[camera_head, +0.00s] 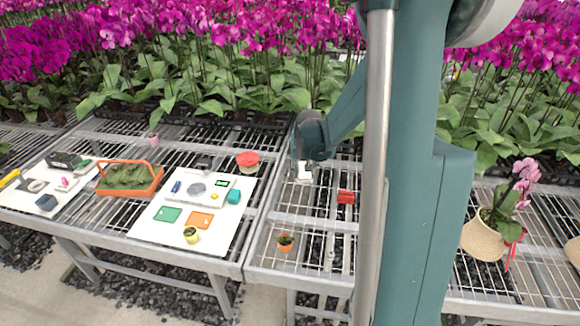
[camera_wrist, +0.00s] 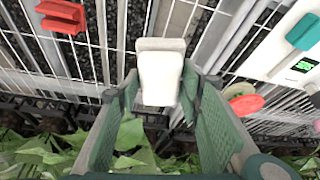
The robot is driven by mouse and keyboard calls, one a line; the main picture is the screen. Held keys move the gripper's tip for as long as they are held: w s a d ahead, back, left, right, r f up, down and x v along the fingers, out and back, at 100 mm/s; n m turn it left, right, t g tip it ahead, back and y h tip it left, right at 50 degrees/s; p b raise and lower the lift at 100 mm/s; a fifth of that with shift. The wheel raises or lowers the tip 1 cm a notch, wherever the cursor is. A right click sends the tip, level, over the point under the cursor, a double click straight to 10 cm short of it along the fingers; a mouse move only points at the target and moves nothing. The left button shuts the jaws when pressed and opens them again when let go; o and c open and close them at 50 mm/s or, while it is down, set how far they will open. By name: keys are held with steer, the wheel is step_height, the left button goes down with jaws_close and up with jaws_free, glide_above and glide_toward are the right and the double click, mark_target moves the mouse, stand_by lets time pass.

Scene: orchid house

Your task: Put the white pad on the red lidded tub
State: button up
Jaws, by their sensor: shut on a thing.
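The white pad (camera_wrist: 160,78) is between the two green-lined fingers of my gripper (camera_wrist: 159,90) in the wrist view. My gripper is shut on it and holds it above the wire bench. In the head view the pad (camera_head: 304,174) shows just under my gripper (camera_head: 303,167). The red lidded tub (camera_head: 248,160) stands at the back right of the white board, to the left of my gripper. In the wrist view the tub's red lid (camera_wrist: 246,104) shows right of the fingers, apart from the pad. Its top looks bare.
A red block (camera_head: 345,197) and a small orange pot (camera_head: 285,242) sit on the wire bench. Orchids (camera_head: 220,85) crowd the back.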

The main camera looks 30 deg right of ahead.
steer(key=w+a+r+m+p, duration=0.1)
steer(key=w+a+r+p, duration=0.1)
steer(key=w, duration=0.5)
steer(key=w+a+r+p, duration=0.2)
steer(key=w, duration=0.6)
step_height(320, 180, up, 2)
steer(key=m+p, duration=0.1)
steer(key=p, duration=0.2)
glide_above(249, 156)
steer(key=s+a, duration=0.1)
steer(key=shift+r+g+h, duration=0.1)
steer(key=shift+g+h, duration=0.2)
steer(key=shift+f, duration=3.15)
steer(key=shift+b, duration=0.3)
steer(key=shift+f, duration=1.85)
steer(key=shift+f+b, duration=0.1)
steer(key=shift+b, duration=0.25)
